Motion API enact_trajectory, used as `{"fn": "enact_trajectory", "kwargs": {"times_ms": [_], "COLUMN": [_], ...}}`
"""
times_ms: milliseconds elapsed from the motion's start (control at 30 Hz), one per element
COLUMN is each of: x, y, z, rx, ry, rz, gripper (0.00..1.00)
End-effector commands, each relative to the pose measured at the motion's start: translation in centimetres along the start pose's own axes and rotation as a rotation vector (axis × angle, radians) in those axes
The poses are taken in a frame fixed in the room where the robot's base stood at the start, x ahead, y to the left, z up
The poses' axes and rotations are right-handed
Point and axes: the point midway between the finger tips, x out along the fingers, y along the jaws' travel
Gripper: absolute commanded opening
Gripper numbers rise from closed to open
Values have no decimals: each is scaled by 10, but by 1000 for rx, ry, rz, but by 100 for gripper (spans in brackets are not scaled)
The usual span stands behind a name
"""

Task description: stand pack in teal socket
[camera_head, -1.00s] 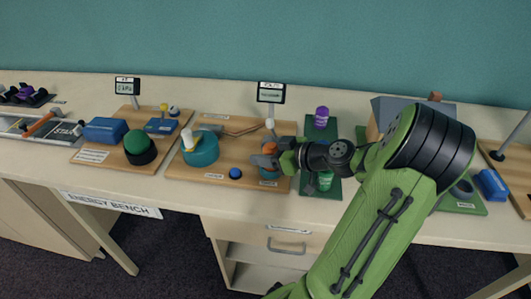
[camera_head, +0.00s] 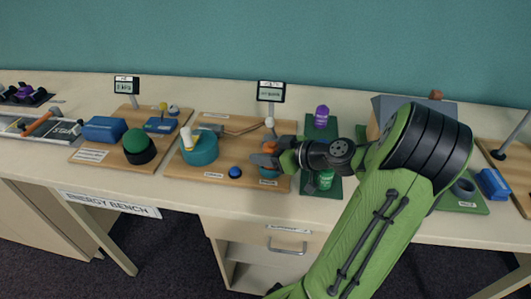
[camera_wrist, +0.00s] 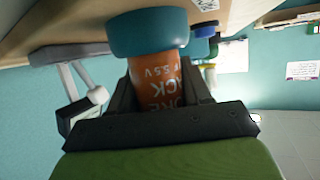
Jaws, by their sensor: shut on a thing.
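The orange pack (camera_wrist: 158,75) is held between the fingers of my gripper (camera_wrist: 160,92) in the wrist view, its printed side showing. Its far end meets the teal socket (camera_wrist: 150,32) and looks to be inside the socket's rim; how deep cannot be told. In the head view my gripper (camera_head: 268,160) is shut around the orange pack (camera_head: 269,147) above the front right part of a wooden board. The pack looks upright there.
Left of my gripper, the same wooden board (camera_head: 228,173) carries a larger teal drum (camera_head: 201,149) and a blue knob (camera_head: 235,172). A display (camera_head: 271,92) stands behind. Right, a green board holds a purple can (camera_head: 321,115) and a green can (camera_head: 325,180), close to my arm.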

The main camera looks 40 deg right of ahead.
Motion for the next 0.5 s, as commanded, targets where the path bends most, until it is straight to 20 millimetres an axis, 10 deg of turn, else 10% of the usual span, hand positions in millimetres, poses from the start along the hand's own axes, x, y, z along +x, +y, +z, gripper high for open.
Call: {"fn": "enact_trajectory", "kwargs": {"times_ms": [500], "x": [2], "y": [0], "z": [6], "rx": [-1], "ry": [0], "rz": [0], "gripper": [16]}}
